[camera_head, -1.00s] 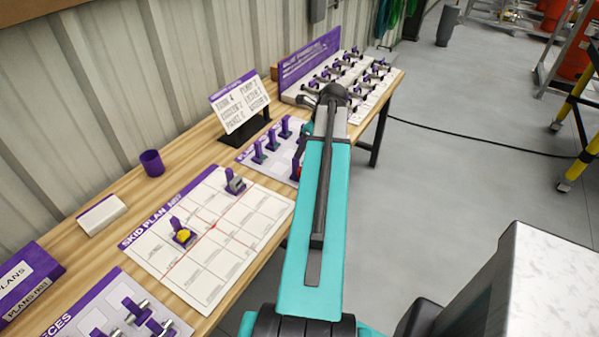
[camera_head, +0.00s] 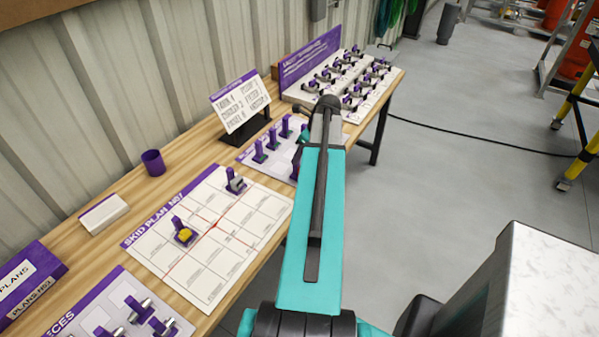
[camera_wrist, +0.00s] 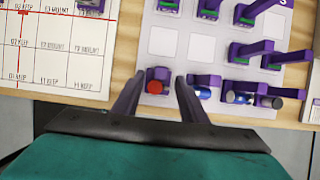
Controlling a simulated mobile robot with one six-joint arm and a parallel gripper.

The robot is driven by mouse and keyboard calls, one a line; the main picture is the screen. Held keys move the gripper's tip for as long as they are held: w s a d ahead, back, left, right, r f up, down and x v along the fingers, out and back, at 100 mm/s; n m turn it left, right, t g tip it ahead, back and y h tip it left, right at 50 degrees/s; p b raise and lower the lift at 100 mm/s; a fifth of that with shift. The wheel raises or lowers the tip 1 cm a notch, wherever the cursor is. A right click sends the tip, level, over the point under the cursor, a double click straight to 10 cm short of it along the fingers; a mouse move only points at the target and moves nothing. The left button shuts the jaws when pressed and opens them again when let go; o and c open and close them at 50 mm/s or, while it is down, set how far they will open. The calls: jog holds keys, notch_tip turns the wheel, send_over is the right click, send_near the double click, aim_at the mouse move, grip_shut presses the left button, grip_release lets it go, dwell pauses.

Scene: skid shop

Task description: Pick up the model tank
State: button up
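My gripper (camera_wrist: 160,78) shows in the wrist view with its two purple fingers apart. A small piece with a round red top (camera_wrist: 156,87) on a purple base shows between the fingers, nearer the left one; I cannot tell whether they touch it. Just right of the right finger lies a piece with a blue cylinder (camera_wrist: 204,94) and a purple handle, and another blue-ended piece (camera_wrist: 236,97) is beside it. I cannot tell for sure which piece is the model tank. In the head view my arm hides the gripper and these pieces.
The skid plan board (camera_head: 208,270) holds a yellow piece (camera_head: 184,236) and a grey piece (camera_head: 236,184). Green-based pieces (camera_wrist: 240,50) stand beyond my gripper. A purple cup (camera_head: 153,163), a sign (camera_head: 240,103) and a rack of valve pieces (camera_head: 350,75) stand on the wooden bench.

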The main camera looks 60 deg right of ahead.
jog(key=shift+p+x, duration=0.9)
jog(key=shift+x, duration=1.25)
grip_shut()
